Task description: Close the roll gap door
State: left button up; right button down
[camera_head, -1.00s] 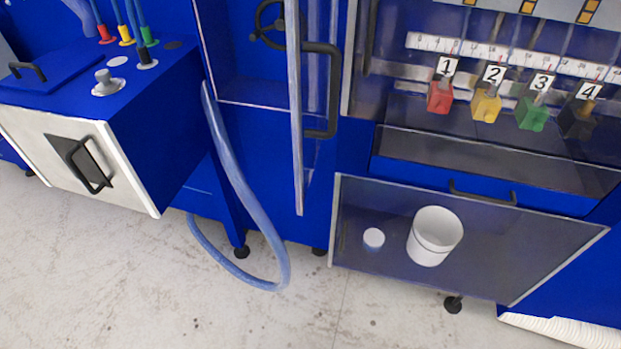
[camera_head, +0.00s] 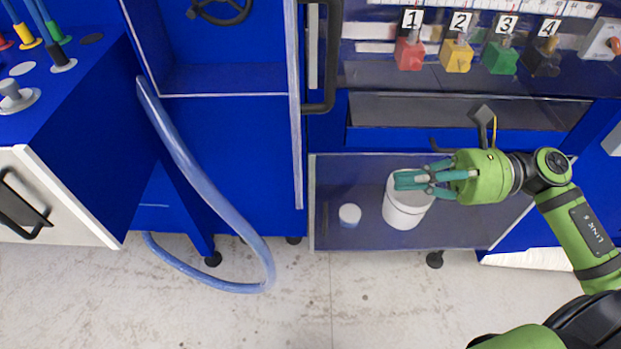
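No label marks the roll gap door. A clear door with a pale frame (camera_head: 296,120) stands nearly edge-on to me in the middle of the blue machine, swung outward. Its black bar handle (camera_head: 331,60) is on its right side. My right gripper (camera_head: 408,180), green with teal fingers, is right of this door and lower than its handle. It appears in front of the white bucket and covers part of its rim. The fingers overlap in this view, so I cannot tell if they are open or shut. My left gripper is out of view.
The white bucket (camera_head: 402,211) and a small white cup (camera_head: 349,214) stand on a grey lower panel (camera_head: 330,185). Numbered coloured blocks (camera_head: 457,57) line the machine above. A blue hose (camera_head: 205,190) loops left of the door. The pale floor (camera_head: 320,300) in front is clear.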

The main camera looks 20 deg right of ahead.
pick_arm(q)
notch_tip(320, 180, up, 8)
jog(key=p, duration=0.7)
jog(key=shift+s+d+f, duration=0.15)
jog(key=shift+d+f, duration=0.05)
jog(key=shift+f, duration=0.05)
pick_arm(e)
jog(key=x, duration=1.3)
jog(key=shift+w, duration=0.1)
jog(key=shift+a, duration=0.15)
